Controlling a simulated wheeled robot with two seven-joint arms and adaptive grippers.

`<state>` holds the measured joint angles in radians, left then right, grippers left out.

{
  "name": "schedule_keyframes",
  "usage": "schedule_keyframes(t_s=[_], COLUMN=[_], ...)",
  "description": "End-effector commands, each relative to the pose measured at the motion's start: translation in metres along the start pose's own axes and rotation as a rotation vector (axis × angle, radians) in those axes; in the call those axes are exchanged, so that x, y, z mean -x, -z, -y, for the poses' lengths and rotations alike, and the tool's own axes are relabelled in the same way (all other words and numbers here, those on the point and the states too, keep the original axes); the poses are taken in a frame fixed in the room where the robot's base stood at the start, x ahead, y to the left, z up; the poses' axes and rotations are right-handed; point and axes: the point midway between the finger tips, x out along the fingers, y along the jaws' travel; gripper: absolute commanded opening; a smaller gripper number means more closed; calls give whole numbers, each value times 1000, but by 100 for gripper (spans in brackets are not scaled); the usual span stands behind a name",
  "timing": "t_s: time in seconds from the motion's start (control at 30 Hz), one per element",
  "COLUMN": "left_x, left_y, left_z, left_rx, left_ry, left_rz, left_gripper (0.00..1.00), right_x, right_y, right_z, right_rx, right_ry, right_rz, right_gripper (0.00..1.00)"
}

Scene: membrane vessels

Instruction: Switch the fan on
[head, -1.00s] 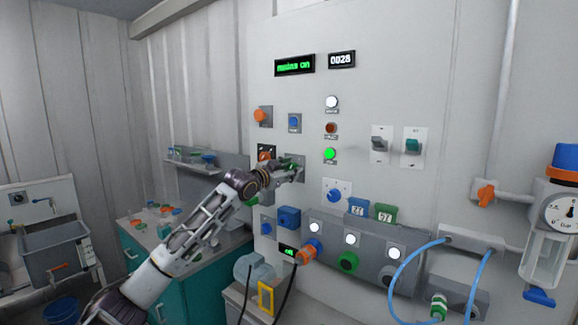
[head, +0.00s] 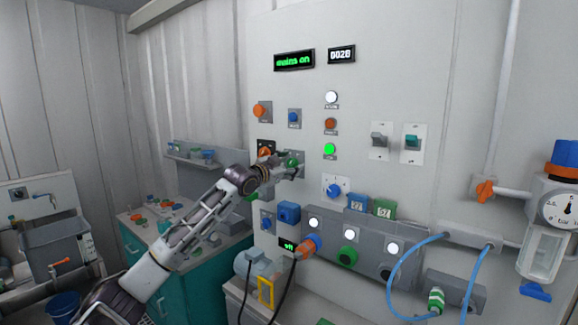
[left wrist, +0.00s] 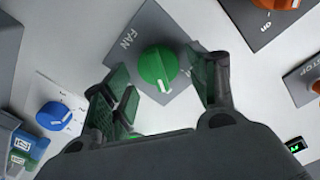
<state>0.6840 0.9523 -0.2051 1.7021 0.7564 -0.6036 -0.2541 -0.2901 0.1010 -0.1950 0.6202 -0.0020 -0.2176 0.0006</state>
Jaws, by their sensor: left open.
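The fan switch is a green rotary knob (left wrist: 158,67) on a grey plate marked FAN (left wrist: 138,40) in the left wrist view. Its white mark points towards the lower part of that view. In the head view the green knob (head: 291,162) is partly covered by my gripper. My left gripper (head: 294,170) is open at the panel. In the left wrist view its fingers (left wrist: 160,78) stand on either side of the knob, with gaps showing; I see no clear contact. My right gripper is not in view.
An orange knob (left wrist: 270,4) sits close by, and a blue knob (left wrist: 54,115) lies on the other side. The panel display reads "mains on" (head: 294,60). A green lamp (head: 330,149) is lit. Toggle switches (head: 380,141) and blue hoses (head: 408,262) are further right.

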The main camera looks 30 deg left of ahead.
Motion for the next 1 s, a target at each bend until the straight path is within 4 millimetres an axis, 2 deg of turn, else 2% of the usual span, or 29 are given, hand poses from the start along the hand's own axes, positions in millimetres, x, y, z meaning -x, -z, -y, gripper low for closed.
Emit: schedule_keyframes(t_s=[0.37,1.0], left_x=[6,42], left_y=[0,-2], left_z=[0,0], left_rx=[1,1], left_ry=[1,1], left_rz=[0,2], left_gripper=[59,59], right_x=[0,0], right_y=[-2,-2], right_z=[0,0], right_rx=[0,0], right_ry=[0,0], right_rz=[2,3], right_gripper=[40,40])
